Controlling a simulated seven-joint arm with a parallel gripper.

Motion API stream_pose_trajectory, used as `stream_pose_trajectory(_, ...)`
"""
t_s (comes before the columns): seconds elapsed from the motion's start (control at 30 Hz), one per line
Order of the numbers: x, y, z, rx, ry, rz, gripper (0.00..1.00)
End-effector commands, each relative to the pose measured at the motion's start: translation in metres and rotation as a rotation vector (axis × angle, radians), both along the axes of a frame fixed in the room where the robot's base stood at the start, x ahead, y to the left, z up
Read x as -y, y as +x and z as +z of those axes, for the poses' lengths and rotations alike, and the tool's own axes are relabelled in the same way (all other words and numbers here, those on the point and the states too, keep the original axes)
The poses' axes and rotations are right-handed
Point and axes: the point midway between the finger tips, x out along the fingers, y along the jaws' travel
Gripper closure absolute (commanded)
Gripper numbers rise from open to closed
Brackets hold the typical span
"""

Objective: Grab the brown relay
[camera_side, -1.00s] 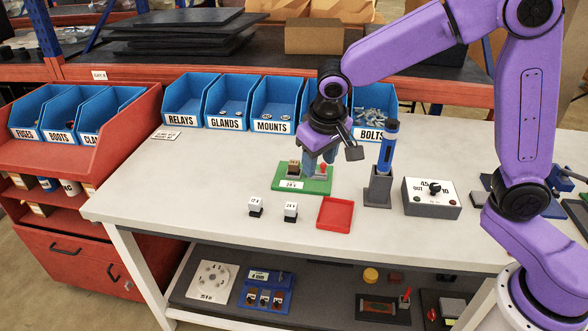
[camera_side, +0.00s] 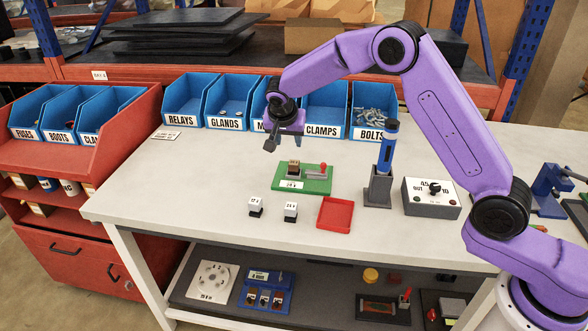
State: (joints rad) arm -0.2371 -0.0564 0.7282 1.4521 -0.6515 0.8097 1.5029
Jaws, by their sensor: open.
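The brown relay (camera_side: 293,167) sits upright on the left part of a green board (camera_side: 318,185) in the middle of the table. A small red-tipped lever (camera_side: 322,169) stands on the same board, right of the relay. My gripper (camera_side: 287,138) is in the air above and behind the board, in front of the blue bins. It is open and apart from the relay. Its fingers are small and hard to make out. Nothing shows in its grip.
Two white relays with black bases (camera_side: 256,206) (camera_side: 290,211) stand in front of the board. A red tray (camera_side: 336,214) lies beside them. A grey holder with a blue tool (camera_side: 388,150) and a dial box (camera_side: 432,198) stand to the right. Blue bins (camera_side: 183,102) line the back.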

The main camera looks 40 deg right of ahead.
Motion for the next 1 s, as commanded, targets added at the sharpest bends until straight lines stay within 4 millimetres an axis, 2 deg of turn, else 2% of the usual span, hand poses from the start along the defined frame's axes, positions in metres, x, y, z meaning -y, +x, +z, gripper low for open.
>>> stream_pose_trajectory(0.4, 0.029, 0.026, -0.069, -0.005, -0.001, -0.001, 0.53)
stream_pose_trajectory(0.53, 0.035, 0.033, -0.083, -0.003, 0.000, 0.000, 0.53)
stream_pose_trajectory(0.77, 0.040, 0.037, -0.095, -0.003, 0.000, 0.000, 0.53)
stream_pose_trajectory(1.0, 0.052, 0.047, -0.124, -0.003, -0.001, 0.001, 0.53)
